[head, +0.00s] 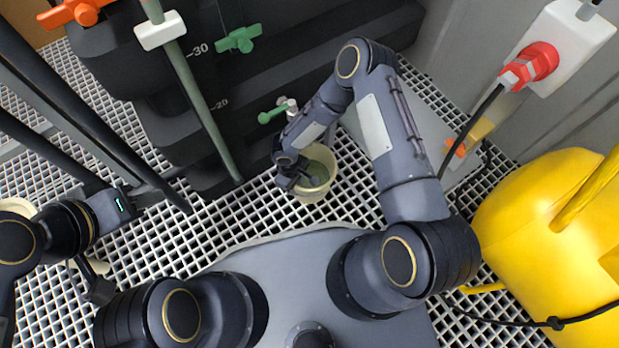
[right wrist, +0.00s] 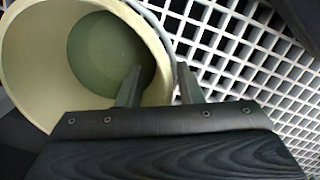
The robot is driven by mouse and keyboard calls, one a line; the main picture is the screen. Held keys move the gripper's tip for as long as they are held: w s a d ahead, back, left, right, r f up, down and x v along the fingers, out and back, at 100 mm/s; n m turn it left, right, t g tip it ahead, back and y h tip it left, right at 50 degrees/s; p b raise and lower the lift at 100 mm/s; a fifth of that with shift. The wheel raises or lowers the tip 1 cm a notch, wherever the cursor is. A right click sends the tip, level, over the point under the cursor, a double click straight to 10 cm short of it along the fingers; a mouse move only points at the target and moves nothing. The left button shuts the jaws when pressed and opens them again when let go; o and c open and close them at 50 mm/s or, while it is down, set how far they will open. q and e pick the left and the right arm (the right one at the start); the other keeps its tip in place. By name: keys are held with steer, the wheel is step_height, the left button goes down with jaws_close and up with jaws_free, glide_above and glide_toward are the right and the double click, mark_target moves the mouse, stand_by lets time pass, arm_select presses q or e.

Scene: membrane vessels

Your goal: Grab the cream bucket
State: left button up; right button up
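The cream bucket (head: 327,188) stands upright on the white grating below the dark tank, with greenish liquid or a green bottom inside. It fills the upper left of the right wrist view (right wrist: 40,62). My right gripper (head: 297,180) is at the bucket's left rim in the head view. In the right wrist view its fingers (right wrist: 160,88) are apart, one inside the bucket and one outside, with the wall between them. A gap shows, so it is not closed on the wall. My left gripper (head: 98,288) is low at the left, away from this bucket; its fingers are unclear.
A green-handled valve (head: 272,115) sits just above the bucket. A green pipe (head: 200,100) runs down to its left. A yellow container (head: 545,225) stands at the right. Another cream round object (head: 18,206) shows at the left edge. Open grating lies left of the bucket.

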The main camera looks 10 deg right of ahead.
jaws_close()
stand_by(1.3)
